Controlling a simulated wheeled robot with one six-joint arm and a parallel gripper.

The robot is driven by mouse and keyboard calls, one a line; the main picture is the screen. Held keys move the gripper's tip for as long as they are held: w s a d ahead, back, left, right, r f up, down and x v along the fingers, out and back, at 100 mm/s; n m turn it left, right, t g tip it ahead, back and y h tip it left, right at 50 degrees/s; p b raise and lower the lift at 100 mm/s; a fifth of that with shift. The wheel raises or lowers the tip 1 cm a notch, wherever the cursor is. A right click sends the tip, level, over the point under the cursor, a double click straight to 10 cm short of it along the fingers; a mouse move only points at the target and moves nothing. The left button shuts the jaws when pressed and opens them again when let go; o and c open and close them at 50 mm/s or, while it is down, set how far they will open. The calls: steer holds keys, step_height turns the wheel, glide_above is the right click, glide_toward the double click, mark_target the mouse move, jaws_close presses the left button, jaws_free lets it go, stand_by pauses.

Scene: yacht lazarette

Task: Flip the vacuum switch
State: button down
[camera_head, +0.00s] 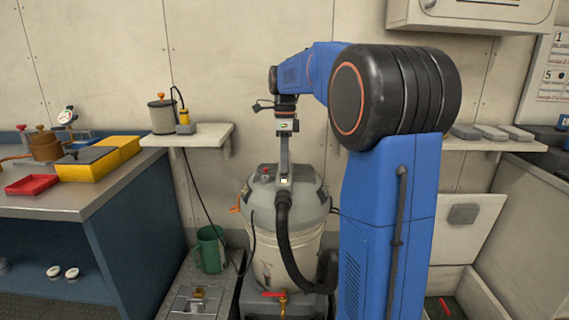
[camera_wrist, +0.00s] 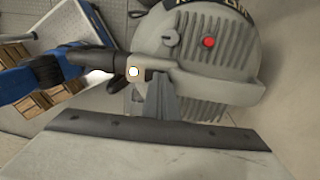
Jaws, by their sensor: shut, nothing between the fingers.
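On the lid are a red round button (camera_wrist: 208,42) and a small grey knob-like piece (camera_wrist: 170,39); I cannot tell which is the switch. The red button also shows small in the head view. My gripper (camera_head: 284,176) points down over the front of the lid, with its fingers shut and empty. In the wrist view the fingertips (camera_wrist: 158,82) are near the hose fitting; contact is unclear.
The black hose (camera_head: 287,240) hangs down the vacuum's front. A workbench (camera_head: 75,205) with yellow bins stands left. A shelf (camera_head: 190,137) holds a small canister on the wall. A green mug (camera_head: 210,250) sits low left of the vacuum.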

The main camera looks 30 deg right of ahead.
steer(key=shift+s+a+f, duration=0.1)
steer(key=shift+s+f, duration=0.1)
steer(key=shift+f, duration=0.2)
steer(key=shift+s+a+r, duration=0.15)
steer(key=shift+s+a, duration=0.2)
steer(key=shift+s, duration=0.15)
steer(key=shift+r, duration=0.1)
steer(key=shift+d+r, duration=0.1)
steer(key=shift+r, duration=0.2)
step_height(320, 180, up, 14)
steer(key=w+d, duration=0.1)
steer(key=w, duration=0.1)
steer(key=shift+d+f, duration=0.15)
steer(key=shift+f, duration=0.05)
